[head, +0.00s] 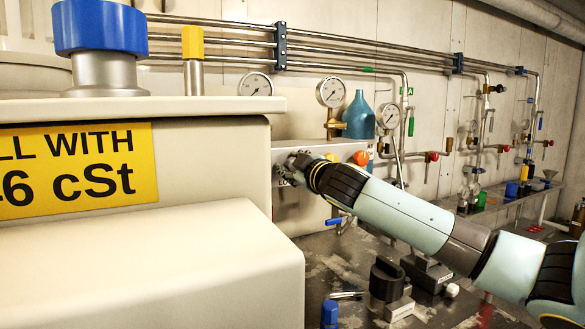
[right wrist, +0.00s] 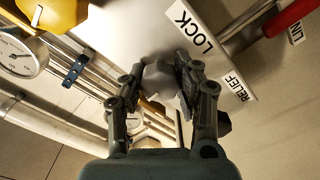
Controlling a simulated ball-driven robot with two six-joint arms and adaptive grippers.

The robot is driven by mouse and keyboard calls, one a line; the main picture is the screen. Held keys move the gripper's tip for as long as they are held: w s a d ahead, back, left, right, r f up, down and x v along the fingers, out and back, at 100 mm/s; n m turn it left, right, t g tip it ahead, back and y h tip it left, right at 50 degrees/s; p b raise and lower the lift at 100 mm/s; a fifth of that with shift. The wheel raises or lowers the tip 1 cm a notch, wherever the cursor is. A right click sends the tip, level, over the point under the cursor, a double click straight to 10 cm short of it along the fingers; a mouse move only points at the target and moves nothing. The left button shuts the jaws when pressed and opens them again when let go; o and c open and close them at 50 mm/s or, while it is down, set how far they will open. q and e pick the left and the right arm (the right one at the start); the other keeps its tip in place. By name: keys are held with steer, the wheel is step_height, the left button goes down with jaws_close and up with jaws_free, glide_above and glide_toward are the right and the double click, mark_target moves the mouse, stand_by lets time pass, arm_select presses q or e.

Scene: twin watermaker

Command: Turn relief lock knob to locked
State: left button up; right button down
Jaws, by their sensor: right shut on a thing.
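My right gripper (head: 290,170) reaches in from the right to the front of a pale panel box (head: 333,147). In the right wrist view its two dark fingers (right wrist: 160,72) are shut on a grey knob, the relief lock knob (right wrist: 157,76), which is mostly hidden between them. A white label reading LOCK (right wrist: 190,27) is just beside the fingertips, and a RELIEF label (right wrist: 234,87) is to the right. The knob's exact angle cannot be made out. In the head view the wrist hides the knob. My left gripper is not in view.
An orange-red knob (head: 361,158) sits on the same panel, right of my wrist. A large cream cabinet (head: 150,240) with a yellow sign (head: 78,168) fills the left. Gauges (head: 331,92), a teal bottle (head: 358,117) and pipes line the wall. Loose fittings (head: 387,280) lie on the bench.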

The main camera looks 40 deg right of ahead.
steer(key=shift+f+m, duration=0.2)
steer(key=shift+m, duration=0.2)
steer(key=c, duration=0.9)
jaws_free()
steer(key=shift+r, duration=0.1)
steer(key=shift+s, duration=0.1)
steer(key=v, duration=1.2)
